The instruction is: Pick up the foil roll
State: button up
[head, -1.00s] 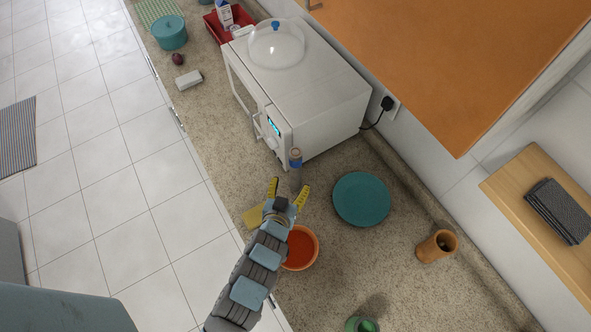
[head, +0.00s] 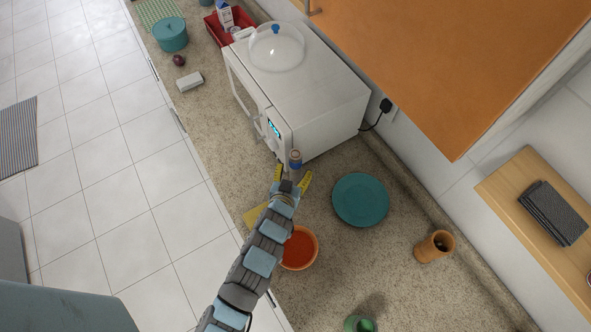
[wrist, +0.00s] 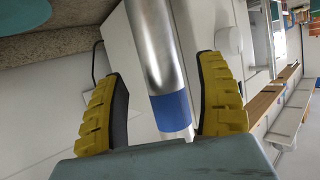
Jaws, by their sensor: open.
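The foil roll (head: 295,158) is a slim upright silver cylinder with a blue band, standing on the counter close to the microwave's front corner. My gripper (head: 292,176) is open right at the roll, its yellow fingers on either side. In the wrist view the roll (wrist: 155,50) runs between the two open fingers of my gripper (wrist: 165,108), with a gap visible on each side. The lower part of the roll is hidden behind my gripper in the head view.
A white microwave (head: 325,85) stands just beyond the roll. A teal plate (head: 360,200) lies to the right. An orange bowl (head: 300,249) and a yellow item (head: 256,214) are beside my arm. An orange cabinet (head: 440,60) overhangs at upper right.

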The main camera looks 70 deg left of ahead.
jog(key=shift+p+x, duration=0.3)
jog(key=shift+x, duration=1.15)
jog(key=shift+s, duration=0.1)
grip_shut()
